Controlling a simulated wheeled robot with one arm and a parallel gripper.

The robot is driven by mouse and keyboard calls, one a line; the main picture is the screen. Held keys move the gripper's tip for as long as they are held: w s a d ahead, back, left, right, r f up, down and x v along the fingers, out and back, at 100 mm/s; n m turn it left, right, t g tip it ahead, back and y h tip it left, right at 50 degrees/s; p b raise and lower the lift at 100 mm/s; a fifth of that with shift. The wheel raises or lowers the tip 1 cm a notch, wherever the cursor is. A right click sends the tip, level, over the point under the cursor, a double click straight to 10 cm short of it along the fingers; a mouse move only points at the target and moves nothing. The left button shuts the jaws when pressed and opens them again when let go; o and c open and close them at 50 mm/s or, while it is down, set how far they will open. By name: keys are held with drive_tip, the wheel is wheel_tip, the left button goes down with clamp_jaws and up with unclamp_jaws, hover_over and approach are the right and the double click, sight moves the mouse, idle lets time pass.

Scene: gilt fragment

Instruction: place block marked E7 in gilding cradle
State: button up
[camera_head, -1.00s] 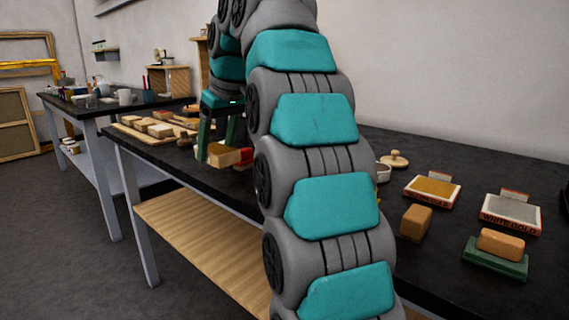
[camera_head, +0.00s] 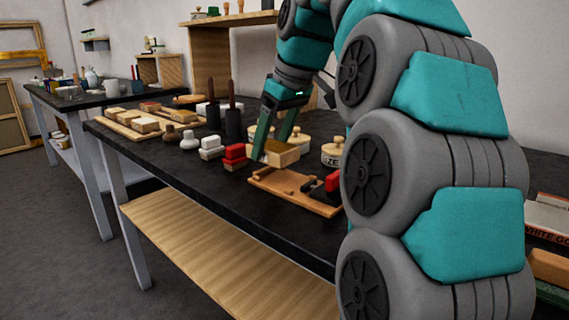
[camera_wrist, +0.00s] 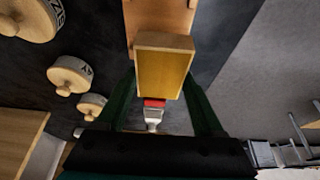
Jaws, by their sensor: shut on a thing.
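A wooden block (camera_head: 283,155) with a golden-yellow face sits between my gripper's green fingers. It also shows in the wrist view (camera_wrist: 164,72); no E7 mark is readable. My gripper (camera_head: 271,149) is shut on the block, and shows in the wrist view with a finger on each side (camera_wrist: 164,92). Below and beside the block lies a flat wooden board (camera_head: 290,193) with a raised strip and a red-and-black part at its right; it looks like the gilding cradle. Its end shows past the block in the wrist view (camera_wrist: 158,18). The block appears held above its back-left end.
Red blocks (camera_head: 235,157) and white blocks (camera_head: 211,147) stand just left of my gripper. Lidded round jars (camera_head: 332,153) stand behind and right. Dark upright tools (camera_head: 233,124) stand behind. A tray of blocks (camera_head: 130,124) lies further left. The dark table's front strip is bare.

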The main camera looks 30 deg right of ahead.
sight(290, 148)
drive_tip(key=shift+s+d+f, duration=0.15)
drive_tip(key=shift+s+d, duration=0.65)
drive_tip(key=shift+s, duration=0.2)
drive_tip(key=shift+f, duration=1.75)
drive_tip(key=shift+f, duration=0.1)
drive_tip(key=o, duration=1.5)
drive_tip(key=shift+v, duration=2.65)
drive_tip(key=shift+s+r+p, duration=0.1)
drive_tip(key=shift+r+p, duration=0.75)
drive_tip(key=shift+r, duration=0.05)
drive_tip(key=shift+s+d+r, duration=0.15)
drive_tip(key=shift+s+r, duration=0.05)
drive_tip(key=shift+r, duration=0.05)
